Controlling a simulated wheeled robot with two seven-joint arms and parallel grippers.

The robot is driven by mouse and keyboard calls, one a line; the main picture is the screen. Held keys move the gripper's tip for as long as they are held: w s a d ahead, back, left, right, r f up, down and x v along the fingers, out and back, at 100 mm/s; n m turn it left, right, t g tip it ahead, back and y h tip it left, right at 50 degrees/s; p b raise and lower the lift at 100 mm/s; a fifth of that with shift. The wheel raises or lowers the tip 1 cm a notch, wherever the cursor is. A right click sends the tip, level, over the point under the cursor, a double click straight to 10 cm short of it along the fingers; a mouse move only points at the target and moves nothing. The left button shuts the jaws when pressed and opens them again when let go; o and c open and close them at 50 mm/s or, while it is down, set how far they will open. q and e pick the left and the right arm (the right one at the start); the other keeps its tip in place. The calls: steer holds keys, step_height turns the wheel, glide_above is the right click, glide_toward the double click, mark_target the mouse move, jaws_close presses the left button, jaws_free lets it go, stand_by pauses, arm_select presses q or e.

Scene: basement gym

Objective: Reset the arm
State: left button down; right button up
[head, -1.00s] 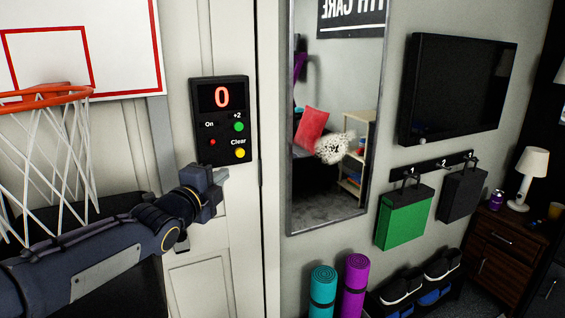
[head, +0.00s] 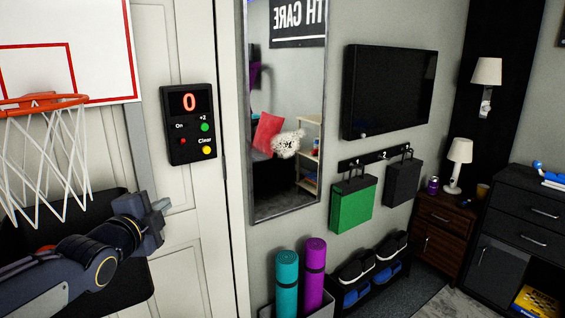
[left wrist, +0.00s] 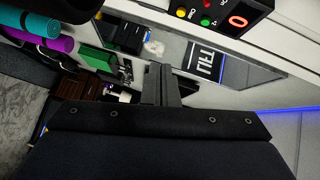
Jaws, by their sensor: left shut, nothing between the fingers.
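My left arm comes in from the left in the head view. Its gripper (head: 158,210) is shut and empty, in front of the white door, below and left of the scoreboard box (head: 189,123) and apart from it. In the left wrist view the shut fingers (left wrist: 160,84) point away from the camera, with nothing between them. The black scoreboard shows a red 0, with red, green and yellow buttons; part of it also shows at the top of the left wrist view (left wrist: 236,14). My right gripper is in neither view.
A basketball hoop (head: 42,103) hangs at the left, close above my left arm. A mirror (head: 285,170), a green bag (head: 352,205) and a dark television (head: 389,90) are on the wall. Teal (head: 287,283) and purple (head: 314,275) rolled mats stand below. Dark cabinets (head: 530,225) stand at right.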

arm_select(q)
steer(key=s+d+f+n+g+p, duration=0.1)
steer(key=s+f+n+g, duration=0.2)
steer(key=s, duration=0.8)
steer(key=s+d+f+n+g+h+p, duration=0.1)
steer(key=s+d+f+n+g+p, duration=0.1)
steer(key=s+f+n+g, duration=0.2)
steer(key=s+d+f+n+g+p, duration=0.1)
steer(key=s+f+n+g, duration=0.3)
steer(key=s+f+n, duration=0.4)
steer(key=s+n+p, duration=0.1)
steer(key=s+n, duration=0.3)
steer(key=s, duration=0.5)
steer(key=shift+s+d+f, duration=0.2)
steer(key=shift+s+d, duration=0.1)
steer(key=shift+s, duration=0.05)
